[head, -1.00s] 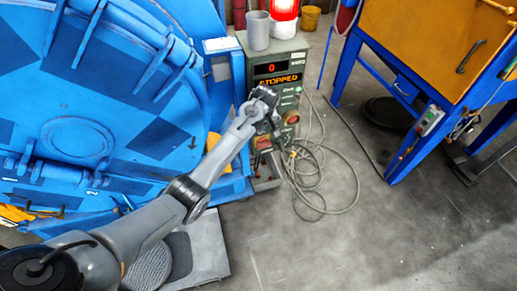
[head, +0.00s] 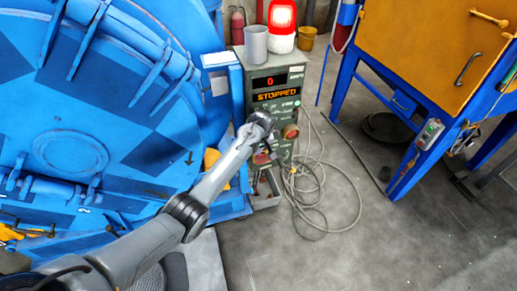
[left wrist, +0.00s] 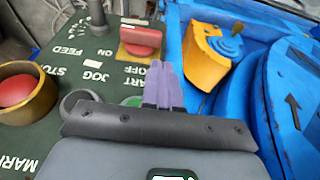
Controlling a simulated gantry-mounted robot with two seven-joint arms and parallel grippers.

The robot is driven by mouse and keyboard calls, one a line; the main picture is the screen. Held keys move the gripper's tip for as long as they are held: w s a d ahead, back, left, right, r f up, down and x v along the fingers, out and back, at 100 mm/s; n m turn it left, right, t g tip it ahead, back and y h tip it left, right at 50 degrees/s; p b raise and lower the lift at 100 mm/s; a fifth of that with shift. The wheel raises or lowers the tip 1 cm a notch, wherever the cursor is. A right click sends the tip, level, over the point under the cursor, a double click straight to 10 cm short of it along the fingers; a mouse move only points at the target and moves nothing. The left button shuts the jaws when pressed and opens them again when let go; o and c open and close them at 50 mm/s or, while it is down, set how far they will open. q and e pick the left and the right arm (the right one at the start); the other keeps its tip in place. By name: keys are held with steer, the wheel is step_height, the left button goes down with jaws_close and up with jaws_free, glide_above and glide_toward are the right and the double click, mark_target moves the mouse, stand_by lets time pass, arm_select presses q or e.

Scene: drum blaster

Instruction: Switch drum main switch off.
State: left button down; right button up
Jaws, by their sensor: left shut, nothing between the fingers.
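The green control box (head: 277,77) stands beside the blue drum, its display reading 0 and STOPPED. In the left wrist view, a red switch handle (left wrist: 140,36) sits on a yellow base at the panel's upper right. A red button (left wrist: 16,90) in a yellow ring is at the left; which control is the main switch is not clearly labelled. My left gripper (head: 272,150) is in front of the panel's lower part. Its closed, empty fingers (left wrist: 163,84) appear just below the red handle; contact cannot be told. A green button (left wrist: 132,101) is partly hidden. My right gripper is not in view.
The blue drum (head: 70,150) fills the left. A grey cup (head: 256,42) and a lit red beacon (head: 282,22) stand on the box. Cables (head: 325,190) lie on the floor. An orange and blue cabinet (head: 430,45) stands right; the front floor is clear.

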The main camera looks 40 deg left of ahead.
mark_target(257, 163)
arm_select(q)
steer(key=b+x, duration=0.1)
steer(key=x, duration=0.2)
steer(key=b+x, duration=0.1)
steer(key=x, duration=0.1)
steer(key=shift+s+d+f+b, duration=0.1)
steer(key=shift+d+f+b, duration=0.1)
steer(key=shift+f+b, duration=0.45)
steer(key=shift+f, duration=0.5)
steer(key=shift+d, duration=0.1)
